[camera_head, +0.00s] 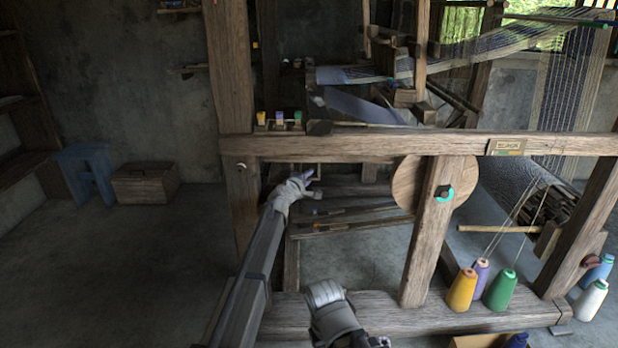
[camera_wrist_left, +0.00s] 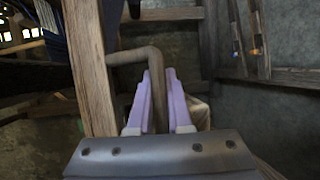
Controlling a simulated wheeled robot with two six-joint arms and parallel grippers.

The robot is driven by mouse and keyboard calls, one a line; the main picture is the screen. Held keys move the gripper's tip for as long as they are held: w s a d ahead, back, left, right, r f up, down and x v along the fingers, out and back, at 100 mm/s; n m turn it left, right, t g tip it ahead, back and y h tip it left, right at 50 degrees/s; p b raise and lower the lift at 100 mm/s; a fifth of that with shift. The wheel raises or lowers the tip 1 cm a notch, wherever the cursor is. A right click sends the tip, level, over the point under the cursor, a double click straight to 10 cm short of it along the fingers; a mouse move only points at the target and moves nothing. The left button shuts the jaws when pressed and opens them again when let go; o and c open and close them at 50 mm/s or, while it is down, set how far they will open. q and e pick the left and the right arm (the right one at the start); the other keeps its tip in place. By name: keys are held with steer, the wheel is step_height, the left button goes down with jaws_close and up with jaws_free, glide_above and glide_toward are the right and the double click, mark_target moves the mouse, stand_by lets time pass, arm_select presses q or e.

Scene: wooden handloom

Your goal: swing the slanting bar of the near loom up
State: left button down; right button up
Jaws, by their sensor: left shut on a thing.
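My left gripper (camera_head: 306,181) is beside the front of the near loom, below its long upper beam and right of its left post. In the left wrist view, its two purple fingers (camera_wrist_left: 158,88) are shut on a bent brownish bar (camera_wrist_left: 147,54). The bar runs across from a wooden post (camera_wrist_left: 90,70) and turns down between the fingers, which hide its lower end. In the head view, the hand mostly hides the bar, and its slant is hard to tell. No fingers of my right gripper show.
The upper beam (camera_head: 340,146) and left post (camera_head: 232,95) frame the hand. A wooden disc (camera_head: 408,182) is to its right. Yellow (camera_head: 462,290) and green (camera_head: 500,290) thread cones stand at the lower right. A wooden box (camera_head: 145,184) is at the left; the floor before it is clear.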

arm_select(q)
steer(key=r+p, duration=0.1)
steer(key=d+r+n+p, duration=0.1)
steer(key=r, duration=0.1)
steer(key=shift+w, duration=0.1)
stand_by(0.3)
steer(key=c, duration=0.8)
jaws_free()
steer(key=shift+r, duration=0.15)
steer(key=shift+c, duration=0.2)
steer(key=p+v, duration=0.1)
steer(key=v, duration=0.7)
steer(key=shift+f, duration=0.25)
